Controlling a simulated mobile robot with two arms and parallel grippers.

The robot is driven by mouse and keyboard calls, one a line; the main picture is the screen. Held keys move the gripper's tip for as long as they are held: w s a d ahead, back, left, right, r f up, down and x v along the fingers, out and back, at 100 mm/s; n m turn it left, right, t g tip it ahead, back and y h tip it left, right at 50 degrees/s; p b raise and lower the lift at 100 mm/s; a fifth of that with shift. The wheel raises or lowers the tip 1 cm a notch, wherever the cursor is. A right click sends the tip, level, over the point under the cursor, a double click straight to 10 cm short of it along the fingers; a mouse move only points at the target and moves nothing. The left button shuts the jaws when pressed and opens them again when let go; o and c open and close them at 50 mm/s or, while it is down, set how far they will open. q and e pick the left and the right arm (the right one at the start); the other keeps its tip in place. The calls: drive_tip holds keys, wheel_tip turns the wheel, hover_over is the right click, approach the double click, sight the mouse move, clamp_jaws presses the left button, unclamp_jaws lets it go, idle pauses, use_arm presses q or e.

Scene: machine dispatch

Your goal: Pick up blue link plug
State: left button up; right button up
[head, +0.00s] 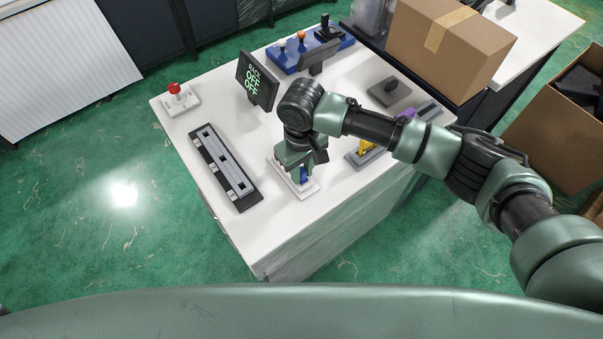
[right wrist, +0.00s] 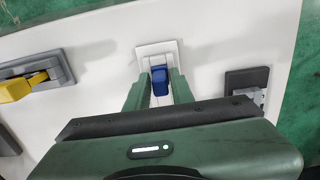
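The blue link plug (right wrist: 160,82) stands on a small white base (right wrist: 157,48) on the white table. In the head view it shows as a bit of blue (head: 303,174) under my right gripper (head: 301,168). In the right wrist view my right gripper (right wrist: 160,84) has one finger on each side of the plug. Whether the fingers press on it or leave a thin gap I cannot tell. My left gripper is out of view.
A dark slotted strip (head: 223,167) lies left of the plug's base. A grey holder with a yellow part (head: 366,148) is to its right. A small screen (head: 257,81), a red button (head: 175,90) and a blue control box (head: 310,52) stand farther back. A cardboard box (head: 450,45) is at the back right.

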clamp_jaws()
drive_tip(key=shift+r, duration=0.1)
